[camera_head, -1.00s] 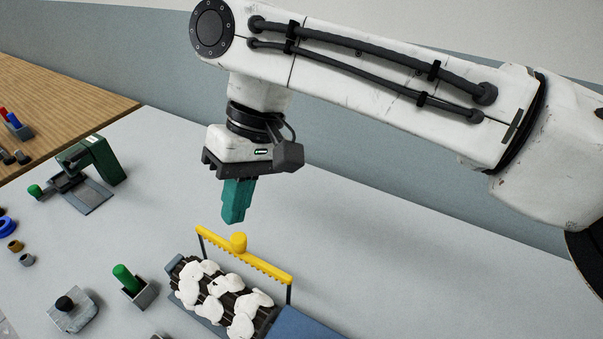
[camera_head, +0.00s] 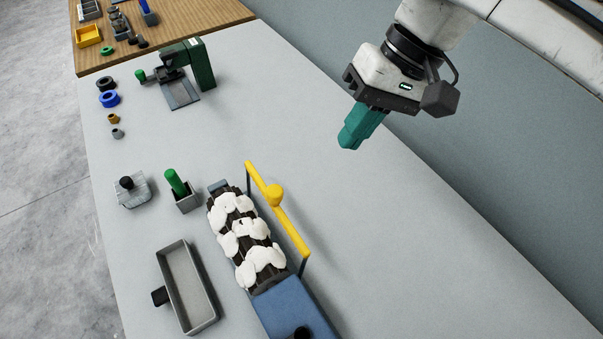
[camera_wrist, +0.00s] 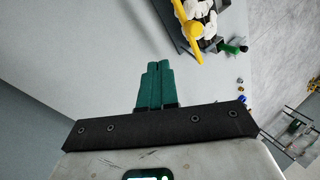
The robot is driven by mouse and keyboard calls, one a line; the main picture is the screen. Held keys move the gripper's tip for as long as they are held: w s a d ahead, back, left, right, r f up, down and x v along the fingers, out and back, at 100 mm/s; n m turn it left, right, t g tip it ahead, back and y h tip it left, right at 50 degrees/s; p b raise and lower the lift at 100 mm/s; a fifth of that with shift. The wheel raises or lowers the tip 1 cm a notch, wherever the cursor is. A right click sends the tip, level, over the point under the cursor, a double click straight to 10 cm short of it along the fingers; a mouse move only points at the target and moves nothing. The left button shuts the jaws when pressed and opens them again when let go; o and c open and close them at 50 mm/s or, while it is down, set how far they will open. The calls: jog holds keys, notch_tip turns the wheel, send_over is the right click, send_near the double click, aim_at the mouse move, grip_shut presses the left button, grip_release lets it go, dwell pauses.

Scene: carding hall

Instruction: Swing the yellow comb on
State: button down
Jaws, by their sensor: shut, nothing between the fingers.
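The yellow comb (camera_head: 290,229) is a long bar with a round yellow knob (camera_head: 273,195) on it. Dark posts hold it raised along the right side of a dark ribbed roller (camera_head: 257,228) that bears white fluffy tufts (camera_head: 238,226). My gripper (camera_head: 348,143) has teal fingers, closed together and empty. It hangs above the table, up and to the right of the comb and apart from it. In the wrist view the comb (camera_wrist: 187,35) shows at the top, beyond my shut fingers (camera_wrist: 155,68). Part of the comb is cut off there.
A blue housing (camera_head: 290,305) adjoins the roller's near end. A grey tray (camera_head: 187,290), a green-handled tool in a holder (camera_head: 182,190) and a black-knobbed block (camera_head: 131,190) stand to the left. A green press (camera_head: 195,70) stands farther back. The table right of the comb is clear.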

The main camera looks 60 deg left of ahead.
aim_at(275, 198)
jog(key=s+a+f+p, duration=0.1)
jog(key=s+f+p, duration=0.1)
jog(key=s+f, duration=0.6)
jog(key=shift+f, duration=0.15)
jog(key=shift+s, duration=0.1)
dwell(0.4)
